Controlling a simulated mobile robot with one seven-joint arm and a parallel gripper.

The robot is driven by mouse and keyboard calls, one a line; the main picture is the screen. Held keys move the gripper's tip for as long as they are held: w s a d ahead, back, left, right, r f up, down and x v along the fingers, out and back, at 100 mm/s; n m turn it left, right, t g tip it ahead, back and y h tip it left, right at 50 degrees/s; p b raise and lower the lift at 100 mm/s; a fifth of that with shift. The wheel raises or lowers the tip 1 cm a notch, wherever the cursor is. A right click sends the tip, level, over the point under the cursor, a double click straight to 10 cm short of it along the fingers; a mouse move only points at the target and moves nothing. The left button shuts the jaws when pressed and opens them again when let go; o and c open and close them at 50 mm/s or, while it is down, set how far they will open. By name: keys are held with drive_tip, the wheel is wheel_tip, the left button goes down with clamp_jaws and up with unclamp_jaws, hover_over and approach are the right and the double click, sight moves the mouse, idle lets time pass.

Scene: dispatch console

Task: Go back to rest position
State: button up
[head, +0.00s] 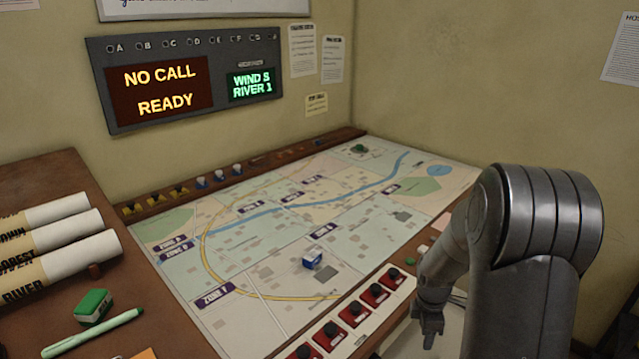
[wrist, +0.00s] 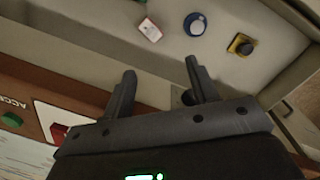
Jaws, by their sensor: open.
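My gripper (head: 432,325) hangs at the front right of the map table in the head view, beside the row of red buttons. In the wrist view my gripper (wrist: 160,85) has its two fingers apart with nothing between them. Part of my arm covers the right side of the head view. The map table (head: 262,262) lies to the left of my gripper. A blue and white block (head: 313,258) sits on the map, and a green piece (head: 359,148) sits at its far end.
Red buttons (head: 376,294) line the map's front edge. Rolled maps (head: 75,262), a green box (head: 92,307) and a green marker (head: 95,332) lie at left. The wrist view shows a white block (wrist: 150,30), a blue round piece (wrist: 196,24) and a yellow piece (wrist: 241,45) in a grey tray.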

drive_tip(key=s+a+r+m+t, duration=0.1)
drive_tip(key=s+a+r+m, duration=0.1)
drive_tip(key=r, duration=0.4)
drive_tip(key=s+a+r+m+t, duration=0.1)
drive_tip(key=s+a+r+m, duration=0.15)
drive_tip(key=r, duration=0.35)
drive_tip(key=s+a+r+m+t, duration=0.1)
drive_tip(key=s+a+r+m, duration=0.1)
drive_tip(key=s+r+m, duration=0.2)
drive_tip(key=s+a+r+m+t, duration=0.1)
drive_tip(key=s+r+m, duration=0.3)
drive_tip(key=s, duration=0.4)
drive_tip(key=s+a+r+m+t+y, duration=0.1)
drive_tip(key=s+a+r+m, duration=0.3)
drive_tip(key=s+r, duration=0.2)
drive_tip(key=shift+r, duration=0.15)
